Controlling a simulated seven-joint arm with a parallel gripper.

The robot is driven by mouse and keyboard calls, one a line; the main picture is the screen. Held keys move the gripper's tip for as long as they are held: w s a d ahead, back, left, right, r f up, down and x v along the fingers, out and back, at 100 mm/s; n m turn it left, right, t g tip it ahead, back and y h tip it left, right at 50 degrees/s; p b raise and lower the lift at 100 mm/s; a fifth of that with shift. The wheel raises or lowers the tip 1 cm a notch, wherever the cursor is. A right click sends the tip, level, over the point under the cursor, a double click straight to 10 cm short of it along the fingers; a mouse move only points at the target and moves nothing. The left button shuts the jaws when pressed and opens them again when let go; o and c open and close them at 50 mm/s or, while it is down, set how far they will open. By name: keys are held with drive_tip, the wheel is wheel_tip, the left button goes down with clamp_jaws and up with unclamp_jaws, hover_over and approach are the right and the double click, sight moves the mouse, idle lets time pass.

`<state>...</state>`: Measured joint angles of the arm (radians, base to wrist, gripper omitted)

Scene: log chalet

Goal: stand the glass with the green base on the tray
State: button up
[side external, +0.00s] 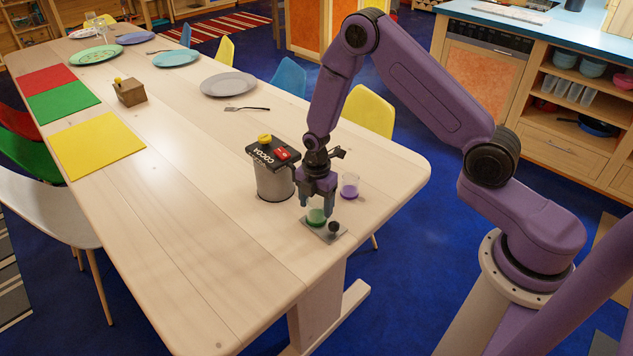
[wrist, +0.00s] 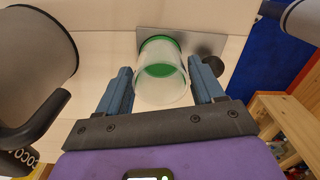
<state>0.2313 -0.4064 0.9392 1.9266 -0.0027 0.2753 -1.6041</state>
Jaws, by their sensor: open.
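The clear glass with the green base (side external: 316,216) stands upright at the grey tray (side external: 309,225) near the table's end. In the wrist view the glass (wrist: 160,88) has its green base overlapping the flat tray (wrist: 208,43), and it looks to rest on it. My gripper (side external: 317,206) is low over the tray, pointing down. In the wrist view my gripper (wrist: 163,78) is open, with one finger on each side of the glass and narrow gaps showing. The fingers partly hide the glass in the side view.
A dark round object (side external: 334,227) sits on the tray beside the glass. A glass with a purple base (side external: 349,188) stands behind to the right. A grey cocoa canister (side external: 272,184) with a black lid is close on the left. The table's front left is clear.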

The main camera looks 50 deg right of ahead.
sight(317, 201)
wheel_tip(317, 201, up, 9)
drive_tip(key=shift+r, duration=0.15)
drive_tip(key=shift+s+a+r, duration=0.15)
drive_tip(key=shift+r, duration=0.15)
drive_tip(key=s+a+r+m, duration=0.3)
drive_tip(key=s+r, duration=0.4)
drive_tip(key=s, duration=0.4)
drive_tip(key=s+a+r+m, duration=0.2)
drive_tip(key=s+r, duration=0.4)
drive_tip(key=s, duration=0.4)
drive_tip(key=s+d+r+m, duration=0.2)
drive_tip(key=s+d, duration=0.1)
drive_tip(key=s, duration=0.7)
drive_tip(key=shift+m, duration=0.4)
